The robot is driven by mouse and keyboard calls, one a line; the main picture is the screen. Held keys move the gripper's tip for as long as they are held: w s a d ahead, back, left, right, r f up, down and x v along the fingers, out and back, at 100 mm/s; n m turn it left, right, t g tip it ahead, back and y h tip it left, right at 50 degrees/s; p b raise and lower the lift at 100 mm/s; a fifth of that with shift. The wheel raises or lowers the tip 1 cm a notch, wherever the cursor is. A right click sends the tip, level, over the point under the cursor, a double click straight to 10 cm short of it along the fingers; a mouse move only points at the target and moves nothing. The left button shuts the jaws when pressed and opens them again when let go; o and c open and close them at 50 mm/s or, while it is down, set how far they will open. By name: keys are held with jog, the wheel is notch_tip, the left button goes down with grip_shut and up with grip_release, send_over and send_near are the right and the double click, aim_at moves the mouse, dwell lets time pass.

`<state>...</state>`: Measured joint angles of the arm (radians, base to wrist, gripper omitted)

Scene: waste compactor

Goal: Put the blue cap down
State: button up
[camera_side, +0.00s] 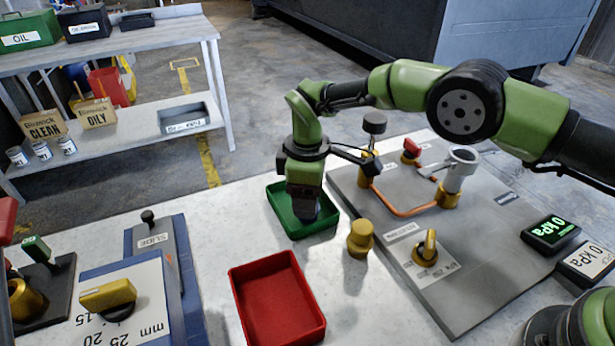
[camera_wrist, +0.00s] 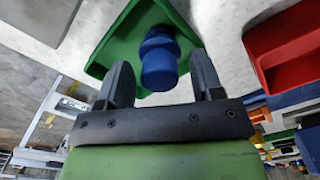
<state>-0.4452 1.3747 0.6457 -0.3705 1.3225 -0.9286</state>
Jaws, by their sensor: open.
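The blue cap (camera_wrist: 159,62) shows in the wrist view, in the green tray (camera_wrist: 113,45). My gripper (camera_wrist: 160,78) is open, with one finger on each side of the cap and a gap visible between each finger and the cap. In the side view my gripper (camera_side: 304,212) points down into the green tray (camera_side: 318,232). The cap is hidden there behind the gripper and the tray wall.
A red tray (camera_side: 277,300) stands in front of the green one and looks empty. A yellow cap-like part (camera_side: 360,238) stands close to the right of the green tray. The grey panel (camera_side: 480,240) with valves and pipes lies further right.

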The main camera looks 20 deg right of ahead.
notch_tip(320, 180, up, 12)
dwell(0.4)
jog(key=shift+r, duration=0.1)
jog(key=s+d+r+m+t+y, duration=0.1)
jog(key=s+d+r+m+t, duration=0.1)
jog(key=s+d+r+m, duration=0.45)
jog(key=s+d+r+m+t+y, duration=0.15)
jog(key=d+r, duration=0.25)
jog(key=r, duration=0.6)
jog(key=s+d+f+m+t, duration=0.1)
jog(key=s+d+m+t, duration=0.1)
jog(key=s, duration=0.7)
jog(key=s+d+f+m+t, duration=0.1)
jog(key=s+d+m, duration=0.3)
jog(key=s, duration=0.5)
jog(key=shift+s+m+t, duration=0.15)
jog(key=shift+m+t, duration=0.2)
jog(key=shift+m, duration=0.45)
jog(key=shift+d+h, duration=0.1)
jog(key=shift+h, duration=0.15)
